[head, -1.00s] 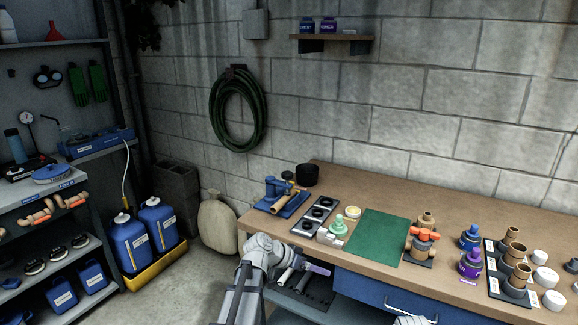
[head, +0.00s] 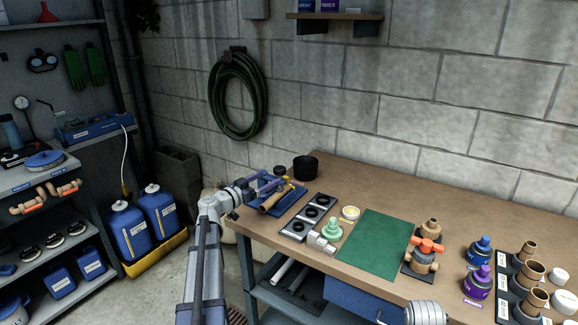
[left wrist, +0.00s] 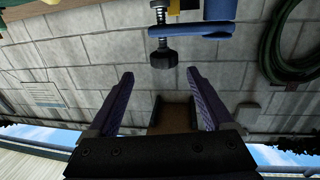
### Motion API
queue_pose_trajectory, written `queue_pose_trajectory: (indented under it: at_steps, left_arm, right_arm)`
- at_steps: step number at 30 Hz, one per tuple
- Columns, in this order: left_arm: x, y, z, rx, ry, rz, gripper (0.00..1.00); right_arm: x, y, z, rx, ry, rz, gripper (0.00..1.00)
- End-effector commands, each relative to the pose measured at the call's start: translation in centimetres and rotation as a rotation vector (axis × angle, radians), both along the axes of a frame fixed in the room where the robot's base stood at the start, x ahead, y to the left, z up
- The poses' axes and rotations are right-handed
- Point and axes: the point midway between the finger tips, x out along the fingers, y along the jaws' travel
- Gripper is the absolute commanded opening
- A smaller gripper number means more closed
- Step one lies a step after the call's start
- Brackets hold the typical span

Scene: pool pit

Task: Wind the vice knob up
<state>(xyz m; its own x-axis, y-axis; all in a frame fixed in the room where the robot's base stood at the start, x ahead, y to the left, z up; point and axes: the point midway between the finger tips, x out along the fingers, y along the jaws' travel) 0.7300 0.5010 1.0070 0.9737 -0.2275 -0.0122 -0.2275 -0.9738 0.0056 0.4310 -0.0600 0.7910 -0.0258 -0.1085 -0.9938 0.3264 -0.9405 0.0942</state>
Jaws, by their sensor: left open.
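The vice (head: 291,193) is blue, with a wooden-coloured pipe (head: 270,202) lying at it, at the left end of the workbench. Its dark knob (head: 280,170) stands at the top. In the left wrist view the black knob (left wrist: 163,55) sits on a threaded screw by the blue vice arm (left wrist: 190,32). My left gripper (head: 266,184) is open beside the vice, its purple fingers pointing toward it. In the left wrist view the knob is just beyond the gap between the fingertips (left wrist: 160,78), not between them.
A black pot (head: 306,168) stands behind the vice. A tray with black rings (head: 310,216), a green fitting (head: 332,229) and a green mat (head: 378,243) lie to the right. A coiled hose (head: 238,95) hangs on the wall.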

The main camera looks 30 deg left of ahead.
Motion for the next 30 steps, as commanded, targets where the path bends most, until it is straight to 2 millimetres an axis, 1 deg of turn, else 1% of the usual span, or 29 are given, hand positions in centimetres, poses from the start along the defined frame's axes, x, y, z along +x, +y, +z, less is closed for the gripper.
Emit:
queue_pose_trajectory:
  at_steps: [1, 4, 9, 13, 17, 25, 27, 30]
  left_arm:
    - [0.0, 0.4, 0.1, 0.001, -0.006, 0.007, 0.85]
    - [-0.1, 0.7, 0.2, 0.004, -0.012, 0.013, 0.85]
    - [0.1, 0.7, 0.3, 0.004, -0.013, 0.012, 0.85]
    - [0.8, 0.5, 0.2, 0.003, -0.012, 0.011, 0.85]
    - [2.3, 0.3, 0.2, 0.003, -0.012, 0.010, 0.85]
    - [6.4, -0.6, 0.2, 0.003, -0.012, 0.010, 0.85]
    - [7.1, -0.8, 0.2, 0.003, -0.012, 0.011, 0.85]
    - [7.6, -1.0, 0.2, 0.003, -0.012, 0.011, 0.85]
  right_arm:
    - [0.0, 0.0, 0.0, 0.000, 0.000, 0.000, 0.50]
    - [0.0, 0.0, 0.0, 0.000, 0.000, 0.000, 0.50]
    - [0.0, 0.0, 0.0, 0.000, 0.000, 0.000, 0.50]
    - [0.0, 0.0, 0.0, 0.000, 0.000, 0.000, 0.50]
    - [0.0, 0.0, 0.0, 0.000, 0.000, 0.000, 0.50]
    - [0.0, 0.0, 0.0, 0.000, 0.000, 0.000, 0.50]
    - [0.0, 0.0, 0.0, 0.000, 0.000, 0.000, 0.50]
    - [0.0, 0.0, 0.0, 0.000, 0.000, 0.000, 0.50]
